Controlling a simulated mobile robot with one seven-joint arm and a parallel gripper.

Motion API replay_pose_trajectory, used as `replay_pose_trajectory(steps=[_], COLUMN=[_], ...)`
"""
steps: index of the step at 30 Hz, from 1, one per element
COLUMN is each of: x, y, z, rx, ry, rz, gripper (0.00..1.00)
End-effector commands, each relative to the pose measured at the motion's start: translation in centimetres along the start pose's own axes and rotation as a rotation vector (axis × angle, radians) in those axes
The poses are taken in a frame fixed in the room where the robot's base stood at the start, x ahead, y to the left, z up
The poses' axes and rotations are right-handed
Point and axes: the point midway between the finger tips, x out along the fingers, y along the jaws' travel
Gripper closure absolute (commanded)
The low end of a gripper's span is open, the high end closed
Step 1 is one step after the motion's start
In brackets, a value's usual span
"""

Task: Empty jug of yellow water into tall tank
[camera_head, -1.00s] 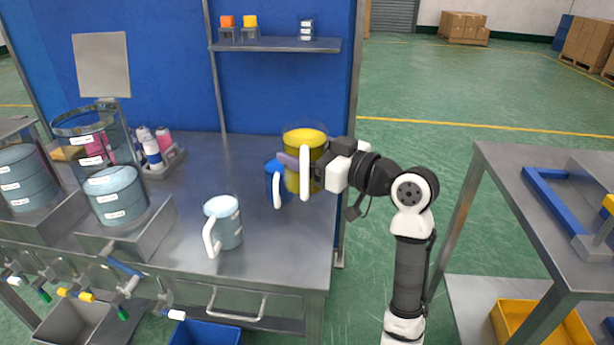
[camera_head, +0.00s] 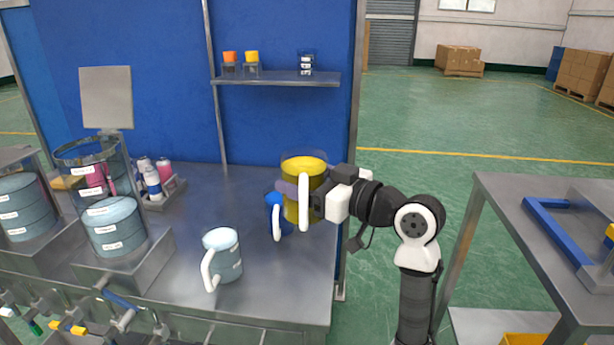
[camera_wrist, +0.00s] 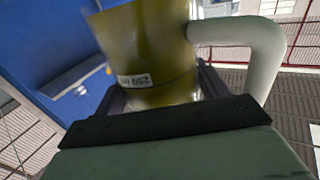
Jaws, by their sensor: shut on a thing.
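The clear jug of yellow water (camera_head: 304,176) is upright, with a white handle toward the camera. My gripper (camera_head: 312,197) is shut on the jug and holds it in the air near the right end of the steel bench. In the wrist view the jug (camera_wrist: 150,55) fills the upper middle, with a label on its wall. The tall tank (camera_head: 92,165) is a clear cylinder with a metal rim at the bench's left. A shorter tank of grey-blue liquid (camera_head: 115,228) stands in front and hides its lower part.
A jug of pale blue liquid (camera_head: 223,255) stands on the bench, left of and nearer than the held jug. The steel bench (camera_head: 275,290) is clear at front right.

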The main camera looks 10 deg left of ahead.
Motion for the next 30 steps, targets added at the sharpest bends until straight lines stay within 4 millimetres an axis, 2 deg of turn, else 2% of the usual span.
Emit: replay_pose_trajectory(steps=[24,30], x=[-5.6,-6.2], y=[-10.2,-11.4], z=[-0.1,0.0], rx=[-0.002,0.000], ry=[0.003,0.002], rz=[0.002,0.001], gripper=[0.69,0.69])
